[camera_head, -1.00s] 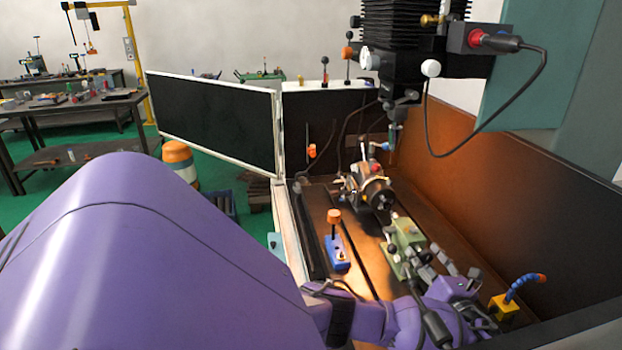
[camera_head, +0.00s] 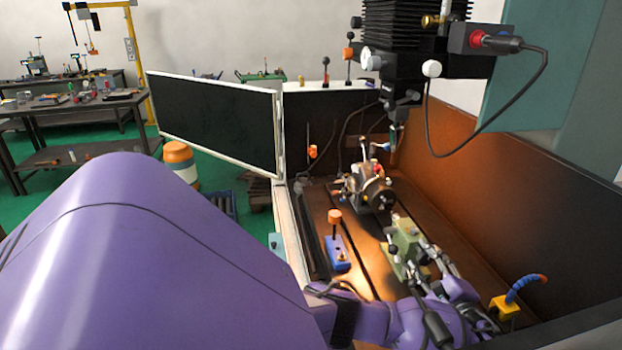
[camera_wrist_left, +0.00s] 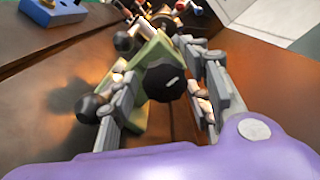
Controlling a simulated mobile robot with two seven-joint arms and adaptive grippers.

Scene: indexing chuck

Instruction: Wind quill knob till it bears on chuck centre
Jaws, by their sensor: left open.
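The green tailstock (camera_head: 404,241) stands on the machine bed, in front of the indexing chuck (camera_head: 376,193). In the left wrist view the quill knob (camera_wrist_left: 166,82) is a dark, faceted round knob on the near end of the green tailstock (camera_wrist_left: 150,56). My left gripper (camera_head: 428,254) reaches in from the front with its fingers open. In the wrist view its grey fingers (camera_wrist_left: 163,72) lie on either side of the knob; I cannot tell whether either touches it. The quill tip and its gap to the chuck centre are hard to make out. My right gripper is out of view.
A blue block with an orange-topped lever (camera_head: 337,252) stands left of the tailstock. A yellow block with a blue hose (camera_head: 504,306) sits at right. The spindle head (camera_head: 405,55) hangs above the chuck. The enclosure wall (camera_head: 480,190) bounds the right side.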

